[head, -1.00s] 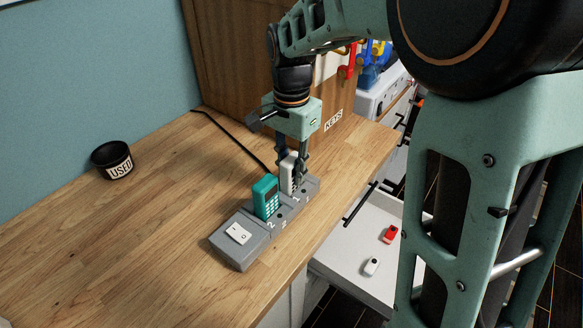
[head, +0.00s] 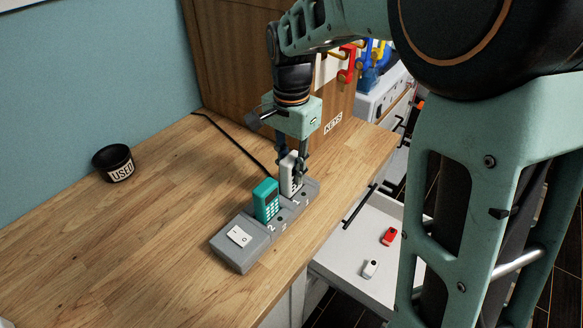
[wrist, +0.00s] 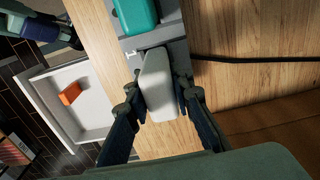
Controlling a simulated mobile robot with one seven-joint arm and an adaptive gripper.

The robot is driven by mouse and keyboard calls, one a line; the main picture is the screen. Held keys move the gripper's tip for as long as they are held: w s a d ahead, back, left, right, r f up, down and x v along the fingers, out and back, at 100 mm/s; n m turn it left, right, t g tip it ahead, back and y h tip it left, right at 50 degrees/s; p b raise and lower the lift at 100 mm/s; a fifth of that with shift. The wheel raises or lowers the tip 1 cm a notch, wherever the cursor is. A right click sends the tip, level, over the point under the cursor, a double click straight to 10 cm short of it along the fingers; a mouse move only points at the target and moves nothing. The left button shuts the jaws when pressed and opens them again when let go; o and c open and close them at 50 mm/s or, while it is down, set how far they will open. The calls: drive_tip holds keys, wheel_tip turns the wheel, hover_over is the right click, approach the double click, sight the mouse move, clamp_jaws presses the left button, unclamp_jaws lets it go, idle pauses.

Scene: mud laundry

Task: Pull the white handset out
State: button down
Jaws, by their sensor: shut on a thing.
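The white handset (head: 291,178) stands upright at the far end of the grey charging dock (head: 258,232). My gripper (head: 291,164) points down from above and is shut on it, one dark finger on each side. In the wrist view the white handset (wrist: 158,88) lies between the two fingers of my gripper (wrist: 159,84). I cannot tell whether its foot is still in the slot. A teal handset (head: 266,201) stands in the dock's nearer slot; it also shows in the wrist view (wrist: 136,14).
A black cup marked USED (head: 114,163) stands at the left. A wooden key cabinet (head: 235,65) is behind my gripper. A black cord (head: 232,140) crosses the counter. Below the right edge, an open white drawer (head: 340,255) holds a red and a white fob.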

drive_tip(key=shift+r+p, duration=2.6)
drive_tip(key=shift+r, duration=0.85)
